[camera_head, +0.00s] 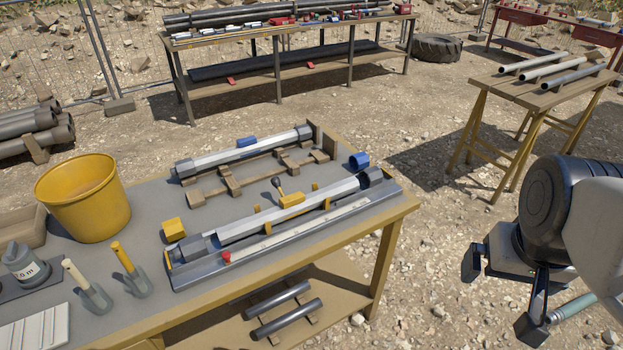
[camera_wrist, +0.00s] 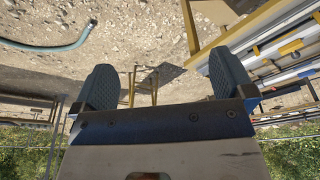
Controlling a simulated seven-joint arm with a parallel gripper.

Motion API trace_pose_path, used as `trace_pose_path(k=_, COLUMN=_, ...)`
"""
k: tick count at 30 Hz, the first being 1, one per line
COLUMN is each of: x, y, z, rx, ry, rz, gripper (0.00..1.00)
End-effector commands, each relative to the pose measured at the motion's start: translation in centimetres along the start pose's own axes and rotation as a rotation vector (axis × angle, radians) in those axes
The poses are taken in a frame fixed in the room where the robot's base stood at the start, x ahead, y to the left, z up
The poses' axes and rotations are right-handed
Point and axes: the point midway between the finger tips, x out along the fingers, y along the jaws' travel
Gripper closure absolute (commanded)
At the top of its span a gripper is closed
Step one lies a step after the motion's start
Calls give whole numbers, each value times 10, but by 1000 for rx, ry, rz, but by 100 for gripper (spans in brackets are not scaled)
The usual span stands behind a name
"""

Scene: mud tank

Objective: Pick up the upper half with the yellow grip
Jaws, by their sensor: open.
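A long pale grey split tube (camera_head: 238,223) lies in a grey cradle (camera_head: 210,277) on the workbench, with dark end pieces. A yellow grip (camera_head: 291,200) with a small dark knob sits on top of its upper half, near the middle. The seam between the halves is too small to make out. My gripper (camera_head: 503,297) is open and empty, right of the workbench, well apart from the tube and over the gravel. In the wrist view my gripper's (camera_wrist: 166,82) two fingers are spread wide; part of the bench and a yellow piece (camera_wrist: 291,48) show at upper right.
A second tube (camera_head: 240,151) lies on wooden supports behind. A yellow bucket (camera_head: 84,198), yellow block (camera_head: 173,229), blue ring (camera_head: 360,161) and two upright tools (camera_head: 122,257) share the workbench (camera_head: 385,220). A trestle table (camera_head: 540,88) with pipes stands at right. A hose (camera_wrist: 45,45) lies on the ground.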

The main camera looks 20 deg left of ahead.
Motion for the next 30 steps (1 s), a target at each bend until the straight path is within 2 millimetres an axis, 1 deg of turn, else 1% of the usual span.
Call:
trace_pose_path(k=8, x=1, y=0, z=-2, rx=-11, ry=4, rz=0, gripper=0)
trace_pose_path(k=11, x=3, y=-2, z=-8, rx=-49, ry=17, rz=2, gripper=0)
trace_pose_path(k=14, x=8, y=-5, z=-19, rx=-125, ry=44, rz=5, gripper=0)
trace_pose_path(k=17, x=15, y=-10, z=-36, rx=-238, ry=86, rz=14, gripper=0)
trace_pose_path(k=23, x=35, y=-27, z=-82, rx=-560, ry=203, rz=50, gripper=0)
trace_pose_path(k=30, x=64, y=-59, z=-138, rx=-983, ry=359, rz=135, gripper=0)
